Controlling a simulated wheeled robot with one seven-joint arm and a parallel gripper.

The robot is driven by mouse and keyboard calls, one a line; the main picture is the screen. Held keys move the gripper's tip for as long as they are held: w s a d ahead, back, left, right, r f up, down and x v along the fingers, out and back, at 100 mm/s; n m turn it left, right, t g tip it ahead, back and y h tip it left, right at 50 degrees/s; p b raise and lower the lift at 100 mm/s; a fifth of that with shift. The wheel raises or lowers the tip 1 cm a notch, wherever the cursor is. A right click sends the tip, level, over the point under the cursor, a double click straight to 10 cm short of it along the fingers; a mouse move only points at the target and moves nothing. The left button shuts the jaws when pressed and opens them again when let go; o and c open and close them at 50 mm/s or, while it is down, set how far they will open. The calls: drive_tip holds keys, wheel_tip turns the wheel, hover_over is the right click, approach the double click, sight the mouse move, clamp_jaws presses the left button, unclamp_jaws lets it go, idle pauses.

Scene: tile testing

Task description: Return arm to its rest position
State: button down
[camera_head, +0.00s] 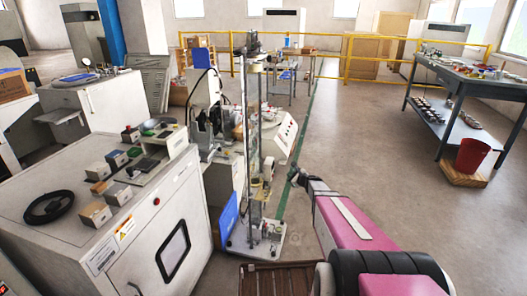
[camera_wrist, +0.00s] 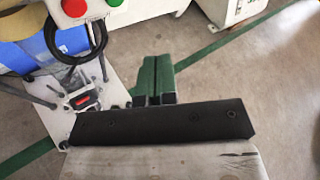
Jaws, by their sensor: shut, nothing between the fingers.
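My arm, pink with dark joints, reaches forward from the lower right in the head view. My gripper (camera_head: 296,177) is at its far end, just right of the tall test stand (camera_head: 254,160). In the wrist view the green fingers of my gripper (camera_wrist: 156,82) are together with nothing between them. The stand's white base plate (camera_wrist: 92,100) lies to the left of the fingers, below them and apart from them.
A white machine cabinet (camera_head: 150,225) with small blocks on top stands at the left. A wooden slatted surface (camera_head: 262,280) is at the bottom. A workbench (camera_head: 470,80) and a red bin (camera_head: 471,155) stand at the right. The floor (camera_head: 375,140) between is clear.

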drive_tip(key=s+a+r+n+g, duration=0.2)
drive_tip(key=s+a+n+g, duration=0.2)
drive_tip(key=s+n, duration=0.35)
drive_tip(key=s+a+r+n+g, duration=0.2)
drive_tip(key=s+a+n+g, duration=0.15)
drive_tip(key=s+n, duration=0.4)
drive_tip(key=s+d+r+n+g+h, duration=0.2)
drive_tip(key=s+n+h, duration=0.1)
drive_tip(key=s, duration=0.7)
drive_tip(key=s+d+r+n+g+h, duration=0.2)
drive_tip(key=s+n, duration=0.3)
drive_tip(key=s, duration=0.5)
drive_tip(key=shift+d+n+g+h, duration=0.3)
drive_tip(key=shift+g+h, duration=0.05)
drive_tip(key=shift+h, duration=0.55)
